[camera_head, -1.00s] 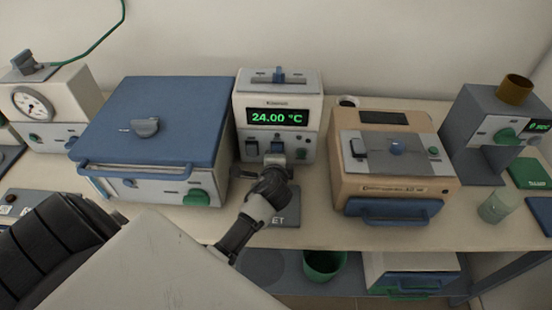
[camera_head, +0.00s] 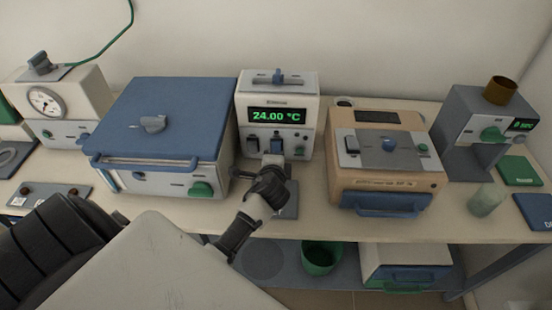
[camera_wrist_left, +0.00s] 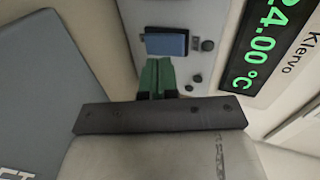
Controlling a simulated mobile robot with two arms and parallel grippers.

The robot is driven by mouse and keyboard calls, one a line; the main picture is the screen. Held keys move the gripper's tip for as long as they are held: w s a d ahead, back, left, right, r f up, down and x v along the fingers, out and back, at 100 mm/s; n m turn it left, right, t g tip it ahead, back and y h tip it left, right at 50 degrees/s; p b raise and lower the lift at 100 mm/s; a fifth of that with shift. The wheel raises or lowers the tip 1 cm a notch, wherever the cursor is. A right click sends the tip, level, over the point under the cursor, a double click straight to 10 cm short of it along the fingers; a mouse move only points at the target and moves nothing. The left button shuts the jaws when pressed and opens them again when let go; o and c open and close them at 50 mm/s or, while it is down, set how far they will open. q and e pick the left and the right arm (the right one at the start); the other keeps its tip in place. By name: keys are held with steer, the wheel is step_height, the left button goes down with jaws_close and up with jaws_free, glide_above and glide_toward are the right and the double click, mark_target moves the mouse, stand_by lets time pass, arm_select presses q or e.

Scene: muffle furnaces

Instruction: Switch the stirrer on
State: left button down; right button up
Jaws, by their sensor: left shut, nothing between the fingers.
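My left gripper (camera_head: 274,161) is in front of the lower panel of a white unit (camera_head: 247,104) marked Klervo, with a green "24.00 °C" display (camera_head: 277,116). In the left wrist view its green fingers (camera_wrist_left: 157,76) are shut together and empty. Their tips are at the lower edge of a blue rocker switch (camera_wrist_left: 165,44); I cannot tell whether they touch it. The switch also shows in the head view (camera_head: 277,146), just above the gripper. No label reading "stirrer" is legible. My right gripper is not in view.
A blue-lidded box (camera_head: 165,110) stands close on the left of the Klervo unit. A tan box (camera_head: 385,181) with a blue handle stands on its right. A grey unit (camera_head: 462,150) and a clear beaker (camera_head: 487,200) are at the far right. A green bin (camera_head: 320,258) is below.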

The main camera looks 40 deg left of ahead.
arm_select(q)
steer(key=v, duration=0.3)
steer(key=shift+d, duration=0.1)
steer(key=shift+s+d+r, duration=0.1)
steer(key=shift+s, duration=0.35)
steer(key=v, duration=0.6)
steer(key=shift+r+b, duration=0.3)
steer(key=shift+b, duration=0.15)
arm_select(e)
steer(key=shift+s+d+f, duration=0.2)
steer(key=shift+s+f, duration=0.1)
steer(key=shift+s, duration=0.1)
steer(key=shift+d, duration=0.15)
